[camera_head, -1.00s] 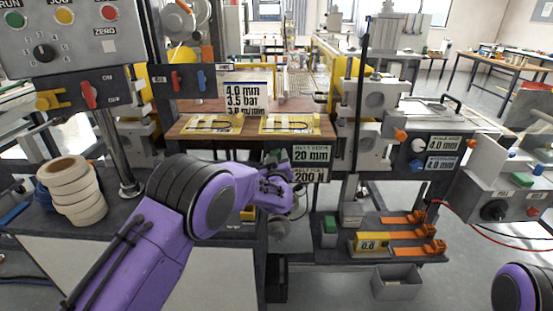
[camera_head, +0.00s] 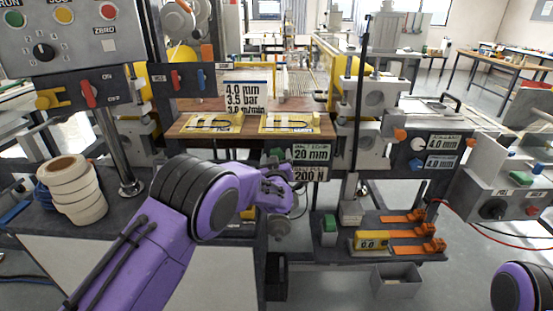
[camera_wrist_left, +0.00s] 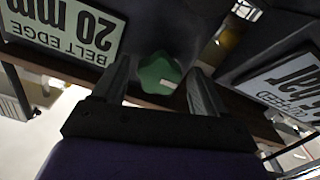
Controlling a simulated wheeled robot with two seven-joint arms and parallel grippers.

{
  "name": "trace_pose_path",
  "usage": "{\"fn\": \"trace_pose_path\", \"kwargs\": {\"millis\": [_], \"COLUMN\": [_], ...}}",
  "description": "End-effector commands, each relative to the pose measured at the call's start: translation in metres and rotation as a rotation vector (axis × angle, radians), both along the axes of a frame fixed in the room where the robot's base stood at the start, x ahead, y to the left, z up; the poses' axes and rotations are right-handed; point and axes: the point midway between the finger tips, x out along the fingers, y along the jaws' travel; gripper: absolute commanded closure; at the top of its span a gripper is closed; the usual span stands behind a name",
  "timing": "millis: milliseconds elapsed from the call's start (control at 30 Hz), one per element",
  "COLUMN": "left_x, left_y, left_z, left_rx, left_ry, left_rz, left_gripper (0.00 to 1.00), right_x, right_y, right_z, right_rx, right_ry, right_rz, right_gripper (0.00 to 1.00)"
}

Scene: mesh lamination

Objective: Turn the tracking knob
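A green lobed knob (camera_wrist_left: 158,73) with a pale mark shows in the left wrist view, between the two fingers of my left gripper (camera_wrist_left: 160,82). The fingers are apart, with a gap on each side of the knob; how deep it sits between them I cannot tell. In the head view my left gripper (camera_head: 282,180) is below the front edge of the wooden table, near the 20 mm sign (camera_head: 312,152). My right gripper is out of view.
The 20 mm belt-edge sign (camera_wrist_left: 62,30) and another sign (camera_wrist_left: 285,80) flank the knob closely. Below stand a shelf with orange clamps (camera_head: 405,235) and a grey bin (camera_head: 397,281). Tape rolls (camera_head: 72,190) are at the left.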

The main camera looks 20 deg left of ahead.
Motion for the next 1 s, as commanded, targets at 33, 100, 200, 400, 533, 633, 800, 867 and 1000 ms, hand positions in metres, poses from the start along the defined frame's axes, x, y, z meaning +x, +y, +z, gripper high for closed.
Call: {"fn": "trace_pose_path", "kwargs": {"millis": [33, 100, 200, 400, 533, 633, 800, 867, 1000], "left_x": [0.0, 0.0, -0.003, -0.038, -0.068, -0.087, -0.101, -0.102, -0.102], "left_y": [0.0, 0.0, -0.001, -0.012, -0.02, -0.025, -0.029, -0.029, -0.029], "left_z": [0.001, 0.001, 0.002, 0.001, 0.0, 0.0, 0.001, 0.001, 0.001], "left_rx": [0.0, 0.0, 0.0, 0.001, 0.002, 0.002, 0.001, 0.001, -0.001], "left_ry": [-0.001, -0.003, -0.004, -0.003, -0.003, -0.002, -0.002, -0.002, -0.001], "left_rz": [0.0, 0.001, 0.0, -0.001, -0.001, 0.0, 0.001, 0.001, 0.0], "left_gripper": [0.28, 0.28, 0.28, 0.28, 0.28, 0.28, 0.28, 0.28, 0.28], "right_x": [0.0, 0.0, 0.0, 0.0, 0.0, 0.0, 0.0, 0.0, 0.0], "right_y": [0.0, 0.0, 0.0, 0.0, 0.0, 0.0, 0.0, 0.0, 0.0], "right_z": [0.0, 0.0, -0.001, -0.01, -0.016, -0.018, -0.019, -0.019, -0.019], "right_rx": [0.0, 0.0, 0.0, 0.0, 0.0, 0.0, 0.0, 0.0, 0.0], "right_ry": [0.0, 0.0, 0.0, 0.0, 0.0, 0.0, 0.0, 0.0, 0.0], "right_rz": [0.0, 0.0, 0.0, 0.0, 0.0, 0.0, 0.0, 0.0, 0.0], "right_gripper": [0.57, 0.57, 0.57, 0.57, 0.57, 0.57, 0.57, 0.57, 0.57]}}
